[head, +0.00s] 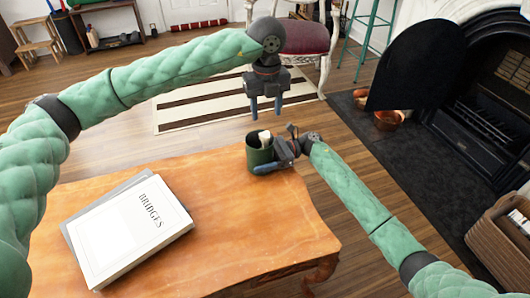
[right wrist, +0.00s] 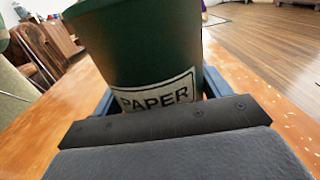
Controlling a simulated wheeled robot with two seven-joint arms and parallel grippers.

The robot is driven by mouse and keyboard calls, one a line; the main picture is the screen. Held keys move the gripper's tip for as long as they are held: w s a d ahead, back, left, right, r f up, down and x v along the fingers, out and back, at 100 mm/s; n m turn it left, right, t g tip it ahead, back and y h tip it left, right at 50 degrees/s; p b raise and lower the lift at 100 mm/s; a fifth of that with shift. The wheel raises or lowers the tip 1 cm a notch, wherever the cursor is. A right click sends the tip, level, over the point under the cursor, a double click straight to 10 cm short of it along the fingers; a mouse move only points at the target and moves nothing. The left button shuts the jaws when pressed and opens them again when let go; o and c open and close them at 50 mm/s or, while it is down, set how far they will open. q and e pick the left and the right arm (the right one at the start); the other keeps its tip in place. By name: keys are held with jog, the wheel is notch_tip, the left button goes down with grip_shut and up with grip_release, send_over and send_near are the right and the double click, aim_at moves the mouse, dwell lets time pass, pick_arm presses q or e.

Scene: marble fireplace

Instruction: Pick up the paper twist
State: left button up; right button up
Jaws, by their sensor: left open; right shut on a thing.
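A dark green cup (head: 257,158) is at the far edge of the wooden table; in the right wrist view the cup (right wrist: 140,50) carries a white label reading PAPER. A small whitish piece (head: 264,138), perhaps the paper twist, sticks up from its mouth; its lower part is hidden inside. My right gripper (head: 278,160) is shut on the cup from the right, its blue fingers on both sides in the wrist view (right wrist: 160,95). I cannot tell whether the cup touches the table. My left gripper (head: 266,105) is open and empty, fingers pointing down, above the cup in the picture.
A thick white book titled BRIDGES (head: 130,232) lies on a grey one on the table (head: 250,230). The table's middle and right are bare. Beyond are a striped rug (head: 205,105) and a chair (head: 305,38); a black fireplace (head: 480,110) stands at right, with a wicker basket (head: 500,240) nearer.

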aim_at(265, 134)
pick_arm(q)
jog(key=f, duration=0.9)
jog(key=shift+w+a, duration=0.2)
jog(key=shift+w, duration=0.05)
grip_shut()
jog(key=shift+r, duration=0.15)
notch_tip(265, 134, up, 18)
dwell(0.4)
pick_arm(e)
jog(key=o, duration=1.1)
jog(key=shift+c, duration=0.2)
